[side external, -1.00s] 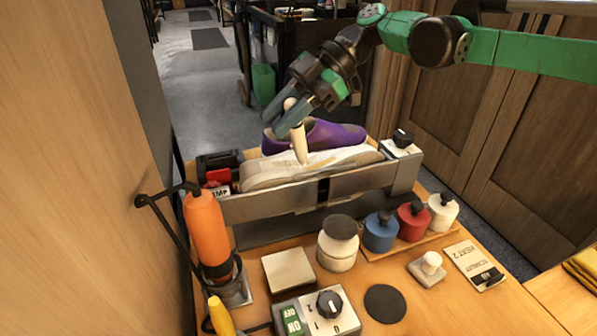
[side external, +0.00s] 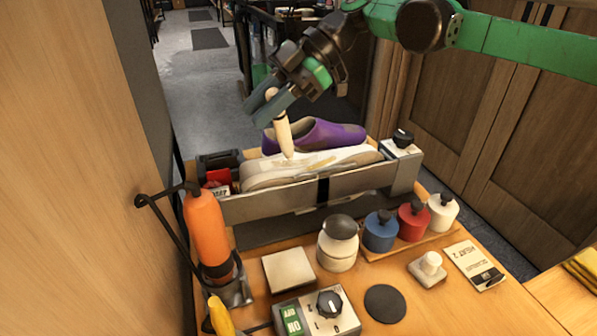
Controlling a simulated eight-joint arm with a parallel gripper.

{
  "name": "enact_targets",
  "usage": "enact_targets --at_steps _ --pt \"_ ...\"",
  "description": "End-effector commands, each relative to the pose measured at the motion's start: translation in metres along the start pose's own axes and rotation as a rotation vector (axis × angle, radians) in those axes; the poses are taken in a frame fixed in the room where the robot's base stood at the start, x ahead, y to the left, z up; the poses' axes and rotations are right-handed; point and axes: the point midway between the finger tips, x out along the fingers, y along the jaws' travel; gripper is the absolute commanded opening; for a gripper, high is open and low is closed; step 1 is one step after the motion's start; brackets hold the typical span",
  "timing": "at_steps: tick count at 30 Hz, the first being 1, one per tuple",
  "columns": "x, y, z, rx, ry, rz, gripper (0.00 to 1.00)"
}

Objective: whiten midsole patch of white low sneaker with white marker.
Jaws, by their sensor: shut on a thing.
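The white low sneaker (side external: 262,172) lies on its side or low in a grey metal clamp holder (side external: 268,205), with tan patches (side external: 318,160) along its visible edge. A purple shoe (side external: 330,134) sits just behind it. My gripper (side external: 268,104) is shut on a cream-coloured marker (side external: 282,138) with a round top. The marker points down, slightly tilted, and its tip is at the white sneaker's upper left part. I cannot tell whether the tip touches the surface.
A wooden wall (side external: 75,170) bounds the left.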

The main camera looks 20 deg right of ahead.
Motion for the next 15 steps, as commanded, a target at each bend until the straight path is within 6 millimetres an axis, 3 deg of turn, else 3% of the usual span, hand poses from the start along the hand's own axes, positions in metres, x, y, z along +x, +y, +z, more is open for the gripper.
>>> enact_targets --at_steps 8,15 --pt "-0.003 -0.001 0.004 0.001 0.0 0.001 0.0" --pt "-0.015 -0.008 0.019 0.002 -0.001 0.002 0.0"
